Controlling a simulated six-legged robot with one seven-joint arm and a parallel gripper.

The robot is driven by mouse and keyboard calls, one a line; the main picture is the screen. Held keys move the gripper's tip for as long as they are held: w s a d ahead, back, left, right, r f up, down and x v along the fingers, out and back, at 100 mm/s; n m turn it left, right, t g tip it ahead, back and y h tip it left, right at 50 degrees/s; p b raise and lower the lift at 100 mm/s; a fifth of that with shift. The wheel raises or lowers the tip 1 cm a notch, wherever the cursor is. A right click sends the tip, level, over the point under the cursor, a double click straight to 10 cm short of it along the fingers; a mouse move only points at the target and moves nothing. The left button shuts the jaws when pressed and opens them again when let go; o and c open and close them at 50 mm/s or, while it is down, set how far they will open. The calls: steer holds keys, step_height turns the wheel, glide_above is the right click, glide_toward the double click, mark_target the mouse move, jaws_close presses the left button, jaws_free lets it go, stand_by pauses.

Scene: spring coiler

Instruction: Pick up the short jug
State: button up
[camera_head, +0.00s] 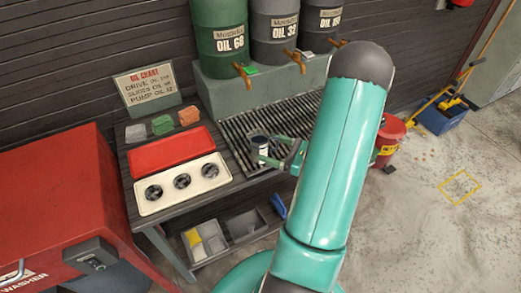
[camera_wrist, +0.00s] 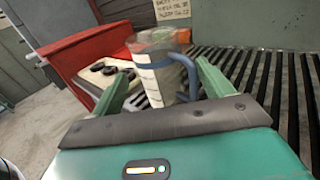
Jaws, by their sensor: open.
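The jug (camera_head: 260,148) stands upright on the slatted rack at the bench's right part. It has a pale body with a dark rim. In the wrist view the jug (camera_wrist: 155,78) has pale bands and a blue-grey handle curving on its right side. My gripper (camera_head: 273,151) is open at the jug, with its fingers reaching in from the right. In the wrist view the fingers of my gripper (camera_wrist: 163,72) flank the jug, left and right, with the right finger close to the handle. Finger contact cannot be told. The jug's lower part is partly hidden by my gripper.
The slatted rack (camera_head: 235,132) runs below the oil drums (camera_head: 218,40) and their taps. Left of it are a red tray (camera_head: 172,150) and a cream tray (camera_head: 208,172) with three round holders. An oil chart sign (camera_head: 147,85) stands behind. A red bucket (camera_head: 391,135) is right.

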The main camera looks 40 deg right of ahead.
mark_target(260, 144)
steer(key=x, duration=0.4)
steer(key=shift+w+a, duration=0.2)
steer(key=shift+w, duration=0.1)
steer(key=c, duration=1.1)
steer(key=shift+r, duration=0.1)
